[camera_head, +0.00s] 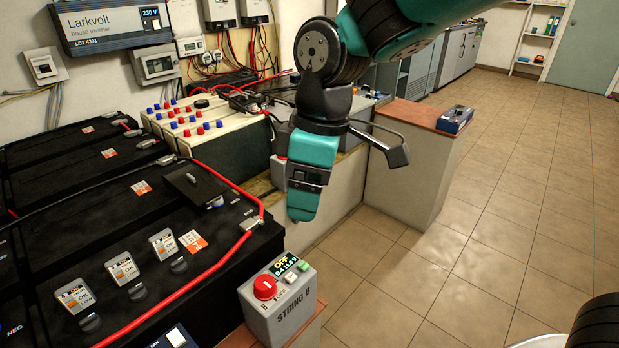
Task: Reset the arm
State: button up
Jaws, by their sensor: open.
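My arm, teal and dark grey, enters from the top and bends down in the upper middle of the head view. At its end my gripper (335,165) hangs in front of the battery bench's end, above the floor and beyond the grey STRING B box (278,305). One dark grey jaw part sticks out to the right; the teal housing covers much of the rest. The jaws are open, and I see nothing held between them.
Black batteries (75,160) with red cables and grey switches fill the left. A battery with red and blue caps (190,125) stands behind. A low cabinet (415,150) right of my gripper bears a blue meter (455,119). The tiled floor (500,220) at right is mostly clear.

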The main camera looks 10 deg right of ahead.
jog(key=shift+r, duration=0.1)
jog(key=s+d+r+m+y+p, duration=0.1)
jog(key=s+d+r+m+p, duration=0.1)
jog(key=s, duration=0.5)
jog(key=s+d+r+m+y+p, duration=0.1)
jog(key=s+d+r+m+p, duration=0.2)
jog(key=s+r+m+p, duration=0.1)
notch_tip(320, 180, up, 3)
jog(key=s+p, duration=0.1)
jog(key=s, duration=0.2)
jog(key=shift+d+p, duration=0.15)
jog(key=shift+p, duration=0.25)
dwell(1.5)
